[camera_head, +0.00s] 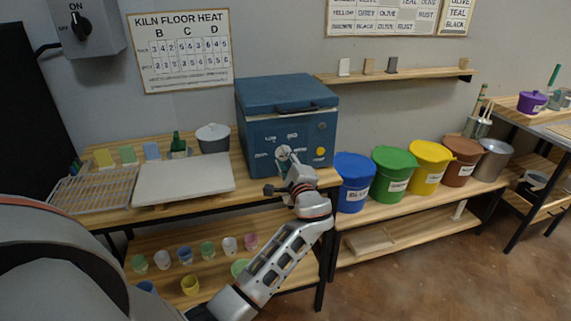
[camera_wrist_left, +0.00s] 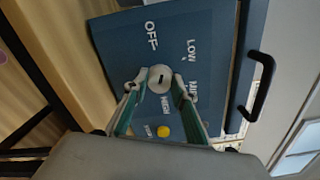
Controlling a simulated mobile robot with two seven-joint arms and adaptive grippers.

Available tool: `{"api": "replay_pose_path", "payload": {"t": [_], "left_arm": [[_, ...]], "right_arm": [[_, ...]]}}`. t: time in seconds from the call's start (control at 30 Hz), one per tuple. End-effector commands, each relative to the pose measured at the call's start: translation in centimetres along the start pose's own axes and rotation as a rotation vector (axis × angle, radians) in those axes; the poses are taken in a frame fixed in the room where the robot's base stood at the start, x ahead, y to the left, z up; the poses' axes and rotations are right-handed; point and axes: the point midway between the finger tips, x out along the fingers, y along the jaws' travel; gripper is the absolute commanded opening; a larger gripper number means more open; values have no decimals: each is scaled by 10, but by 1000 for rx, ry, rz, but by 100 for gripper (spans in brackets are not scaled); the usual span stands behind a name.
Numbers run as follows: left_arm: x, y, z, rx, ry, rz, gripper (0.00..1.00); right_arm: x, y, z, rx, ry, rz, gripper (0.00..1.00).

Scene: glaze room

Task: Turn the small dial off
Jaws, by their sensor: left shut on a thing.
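The small dial (camera_wrist_left: 160,78) is a round pale-grey knob with a short dark mark, on the front of the blue kiln (camera_head: 258,110). In the left wrist view, OFF, LOW and other labels surround it, with OFF at the upper left. I cannot tell for sure which label the dark mark points to. My left gripper (camera_head: 285,158) reaches the kiln front from below; in the left wrist view its two green-and-grey fingers (camera_wrist_left: 158,84) are closed on the dial from both sides. In the head view the gripper hides most of the dial. My right gripper is not in view.
A yellow lamp or button (camera_head: 321,152) sits right of the dial. A white slab (camera_head: 183,178) lies on the table left of the kiln. Coloured buckets, the nearest blue (camera_head: 353,180), stand at the right. A grey switch box (camera_head: 85,27) hangs on the wall.

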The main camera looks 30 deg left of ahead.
Motion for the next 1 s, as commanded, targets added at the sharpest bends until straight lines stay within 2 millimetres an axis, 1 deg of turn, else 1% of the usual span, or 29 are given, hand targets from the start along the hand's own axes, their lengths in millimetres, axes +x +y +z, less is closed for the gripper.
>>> {"api": "replay_pose_path", "payload": {"t": [0.03,0.13,0.23,0.4,0.6,1.0], "left_arm": [[4,-1,4,-46,-10,-6,4],[4,-1,4,-129,-10,-5,4],[4,-1,4,-202,-11,-7,4],[4,-2,5,-302,-10,-8,4],[4,-4,6,-374,-10,-10,4],[5,-6,8,-409,-12,-12,4]], "right_arm": [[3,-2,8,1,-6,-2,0],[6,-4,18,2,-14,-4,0],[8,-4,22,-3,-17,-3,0],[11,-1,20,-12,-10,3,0],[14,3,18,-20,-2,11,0],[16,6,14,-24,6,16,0]]}}
